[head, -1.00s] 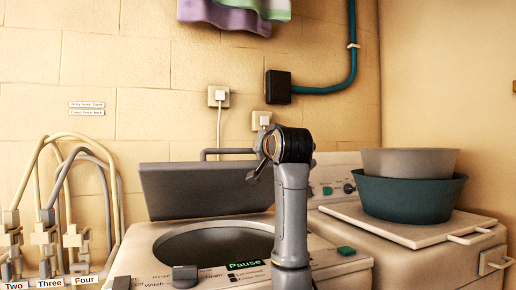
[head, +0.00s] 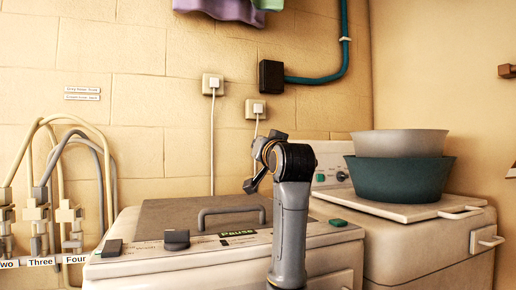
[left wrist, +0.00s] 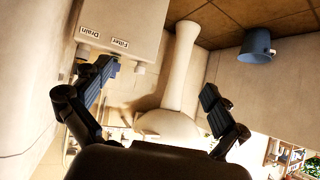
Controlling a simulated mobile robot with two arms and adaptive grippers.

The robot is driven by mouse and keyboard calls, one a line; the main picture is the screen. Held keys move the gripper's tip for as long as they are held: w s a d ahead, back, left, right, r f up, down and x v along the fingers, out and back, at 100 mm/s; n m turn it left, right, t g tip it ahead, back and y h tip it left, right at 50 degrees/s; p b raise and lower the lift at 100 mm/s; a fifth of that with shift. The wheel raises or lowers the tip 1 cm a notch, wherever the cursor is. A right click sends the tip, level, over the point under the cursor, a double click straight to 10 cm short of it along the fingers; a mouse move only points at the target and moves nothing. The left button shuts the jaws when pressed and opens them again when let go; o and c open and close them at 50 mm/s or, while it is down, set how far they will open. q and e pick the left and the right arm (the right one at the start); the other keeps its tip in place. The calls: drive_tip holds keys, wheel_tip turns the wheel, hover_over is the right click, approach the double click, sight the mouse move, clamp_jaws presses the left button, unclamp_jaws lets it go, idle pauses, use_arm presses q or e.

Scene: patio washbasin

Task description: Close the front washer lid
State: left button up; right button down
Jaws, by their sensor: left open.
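The front washer (head: 130,264) is the near machine, with a "Pause" label on its control strip. Its grey lid (head: 170,215) lies down over the tub opening and looks flat; the tub is hidden. A bar handle (head: 232,211) stands on the lid's near part. My right gripper (head: 262,165) is just above the lid's right side, pointing left and apart from the handle in the picture; its finger gap is unclear. My left gripper (left wrist: 158,90) shows only in the left wrist view, with its fingers wide apart and nothing between them.
A second machine (head: 430,250) stands at right, bearing a teal basin (head: 400,180) and grey basin (head: 400,143). Pipes and hoses (head: 75,140) run at left. The left wrist view shows a white pedestal (left wrist: 182,70), a blue bucket (left wrist: 257,46) and a "Filter/Drain" box (left wrist: 125,25).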

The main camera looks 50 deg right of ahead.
use_arm(q)
drive_tip(key=w+d+r+t+h+b, duration=0.1)
drive_tip(key=r+t+h+b, duration=0.1)
drive_tip(key=r+t, duration=0.5)
drive_tip(key=d+r+t+h+b, duration=0.2)
drive_tip(key=r+t, duration=0.4)
drive_tip(key=r, duration=0.8)
drive_tip(key=shift+w+d+m+t+b, duration=0.25)
drive_tip(key=shift+w+m+t+b, duration=0.05)
drive_tip(key=shift+w+t+b, duration=0.15)
use_arm(e)
drive_tip(key=shift+t+h, duration=0.4)
drive_tip(key=shift+t, duration=0.2)
drive_tip(key=shift+s+a+f, duration=0.2)
drive_tip(key=shift+s+f, duration=0.1)
drive_tip(key=shift+f, duration=0.45)
drive_tip(key=shift+s+a+f, duration=0.15)
drive_tip(key=shift+s+f, duration=0.2)
drive_tip(key=shift+f, duration=0.45)
drive_tip(key=shift+s+a+f, duration=0.2)
drive_tip(key=shift+s+f, duration=0.1)
drive_tip(key=shift+f, duration=0.45)
drive_tip(key=shift+s, duration=0.1)
drive_tip(key=v, duration=1.2)
